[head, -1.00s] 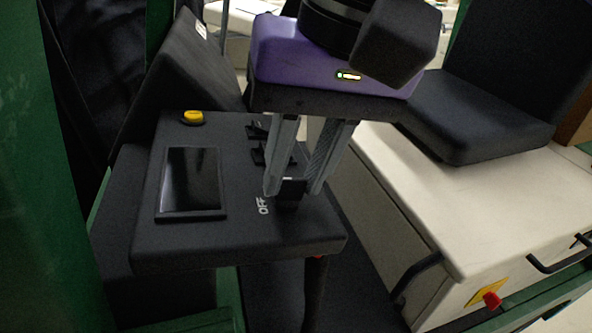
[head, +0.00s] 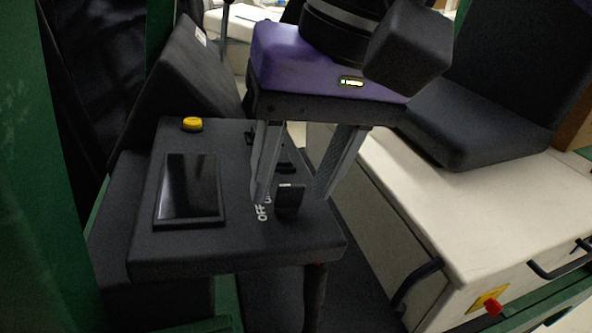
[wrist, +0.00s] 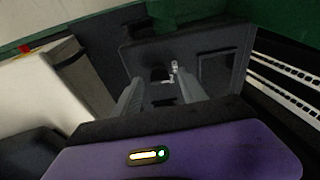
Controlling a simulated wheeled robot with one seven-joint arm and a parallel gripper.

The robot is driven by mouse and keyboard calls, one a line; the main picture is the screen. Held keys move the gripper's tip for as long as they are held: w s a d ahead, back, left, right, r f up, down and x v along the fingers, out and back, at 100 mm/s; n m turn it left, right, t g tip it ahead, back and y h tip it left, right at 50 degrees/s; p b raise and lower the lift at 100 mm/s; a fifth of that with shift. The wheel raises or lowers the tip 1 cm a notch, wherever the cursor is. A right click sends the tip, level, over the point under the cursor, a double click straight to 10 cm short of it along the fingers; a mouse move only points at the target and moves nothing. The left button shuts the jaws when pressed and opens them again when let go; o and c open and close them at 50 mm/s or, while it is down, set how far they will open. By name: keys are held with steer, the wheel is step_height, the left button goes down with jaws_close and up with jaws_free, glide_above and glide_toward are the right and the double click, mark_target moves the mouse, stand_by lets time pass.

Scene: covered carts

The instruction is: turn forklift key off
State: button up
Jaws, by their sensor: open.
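The forklift key (head: 289,200) is a small upright black block on the dark control panel (head: 190,248), just right of the white OFF lettering (head: 262,212). My gripper (head: 291,196), with a purple body and grey fingers, points down over it. Its fingers are spread apart, one on each side of the key, with a visible gap on both sides in the head view. In the wrist view the key (wrist: 160,74) shows dark and small beyond the fingertips, beside the white lettering (wrist: 175,67). I cannot tell the key's exact angle.
A dark screen (head: 190,188) and a yellow button (head: 192,124) sit on the panel's left. Small black levers (head: 284,168) stand behind the key, partly hidden by my gripper. A black seat (head: 470,130) and a cream body (head: 460,210) lie to the right.

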steer(key=w+v, duration=0.1)
steer(key=v, duration=0.6)
steer(key=shift+s+r, duration=0.4)
steer(key=shift+s, duration=0.15)
